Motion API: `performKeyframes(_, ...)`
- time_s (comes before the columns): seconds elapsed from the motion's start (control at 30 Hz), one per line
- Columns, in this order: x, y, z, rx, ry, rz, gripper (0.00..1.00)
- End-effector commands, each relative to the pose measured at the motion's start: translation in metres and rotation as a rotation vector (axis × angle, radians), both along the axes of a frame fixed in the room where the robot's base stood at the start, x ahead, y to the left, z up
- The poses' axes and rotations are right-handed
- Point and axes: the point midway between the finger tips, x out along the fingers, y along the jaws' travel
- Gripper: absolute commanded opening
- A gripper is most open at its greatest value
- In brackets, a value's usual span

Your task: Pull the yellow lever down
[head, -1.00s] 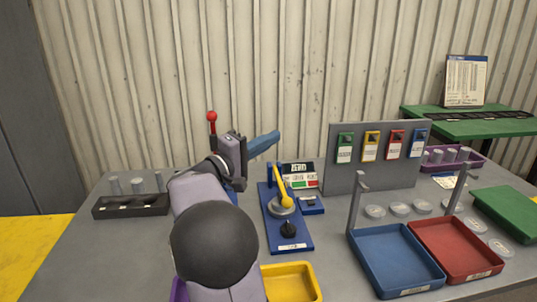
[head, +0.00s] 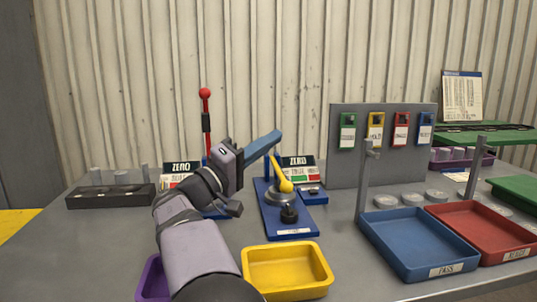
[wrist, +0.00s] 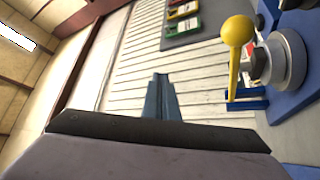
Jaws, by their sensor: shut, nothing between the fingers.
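The yellow lever (head: 279,176) stands on a blue base (head: 290,228) with a round grey hub. Its rounded yellow end points towards the head camera, low over the hub. In the wrist view the lever (wrist: 236,50) shows at the upper right, its ball end up. My gripper (head: 279,136) is shut and empty, with its blue fingers pointing right, just above and behind the lever in the head view. In the wrist view the fingers (wrist: 160,78) are together, left of the lever with a visible gap. Any depth gap is hard to judge.
A red-knobbed lever (head: 205,93) stands behind my arm. A yellow tray (head: 287,291) is in front, with blue (head: 410,273) and red trays (head: 487,255) to the right. A grey panel (head: 385,170) with coloured tags stands behind. A black holder (head: 110,200) is at the left.

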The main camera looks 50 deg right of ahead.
Motion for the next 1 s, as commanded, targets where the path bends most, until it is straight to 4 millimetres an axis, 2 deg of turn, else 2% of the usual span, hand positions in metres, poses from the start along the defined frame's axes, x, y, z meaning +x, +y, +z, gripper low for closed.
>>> performKeyframes(0.03,-0.001,0.002,-0.01,0.0,-0.002,0.001,0.0)
performKeyframes(0.3,-0.006,0.006,-0.019,0.001,0.0,0.001,0.0)
performKeyframes(1.0,-0.008,0.008,-0.021,0.003,0.003,0.001,0.0)
